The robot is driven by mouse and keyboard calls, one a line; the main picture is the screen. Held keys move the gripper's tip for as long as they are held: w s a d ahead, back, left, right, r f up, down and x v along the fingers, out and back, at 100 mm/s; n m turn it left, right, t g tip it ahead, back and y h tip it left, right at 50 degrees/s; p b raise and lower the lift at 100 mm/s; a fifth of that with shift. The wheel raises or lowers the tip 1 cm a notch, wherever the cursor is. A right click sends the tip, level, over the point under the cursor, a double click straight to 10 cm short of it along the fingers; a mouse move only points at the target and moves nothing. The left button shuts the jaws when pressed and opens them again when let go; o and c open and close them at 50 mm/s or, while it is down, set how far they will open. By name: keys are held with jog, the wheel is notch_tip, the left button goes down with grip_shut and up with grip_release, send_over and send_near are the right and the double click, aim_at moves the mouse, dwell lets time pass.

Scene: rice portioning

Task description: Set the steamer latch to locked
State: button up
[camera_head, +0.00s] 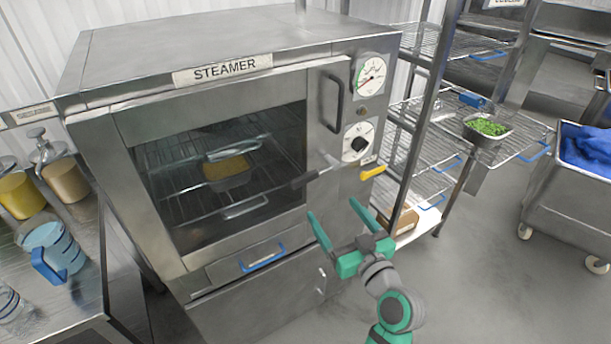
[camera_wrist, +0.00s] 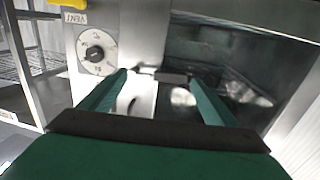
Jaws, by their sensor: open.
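The steamer (camera_head: 230,100) stands with its glass door shut. A dark lever that looks like the latch (camera_head: 312,178) sticks out roughly level at the door's right edge; its exact setting cannot be read. In the wrist view, which is upside down, a dark bar that seems to be the latch (camera_wrist: 172,77) shows between the fingertips. My gripper (camera_head: 333,208) is open and empty, below and slightly right of the latch in the head view. Its two green fingers also frame the wrist view (camera_wrist: 160,78). Contact with the latch is not visible.
A door handle (camera_head: 333,102), a dial (camera_head: 357,142) and a yellow vent lever (camera_head: 373,172) are close by. A wire rack (camera_head: 420,150) with a pan of green food (camera_head: 488,130) stands right. A table (camera_head: 75,285) with jars is left. Open floor lies at the lower right.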

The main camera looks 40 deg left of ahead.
aim_at(306, 177)
jog(key=w+a+r+n, duration=0.1)
jog(key=a, duration=0.3)
jog(key=w+a+r+g, duration=0.1)
jog(key=a, duration=0.3)
jog(key=w+a+r+n+y, duration=0.1)
jog(key=a+r, duration=0.1)
jog(key=a, duration=0.2)
jog(key=shift+w+a+n+g, duration=0.1)
jog(key=shift+w+n+g, duration=0.05)
jog(key=shift+n+g, duration=0.2)
jog(key=c, duration=1.5)
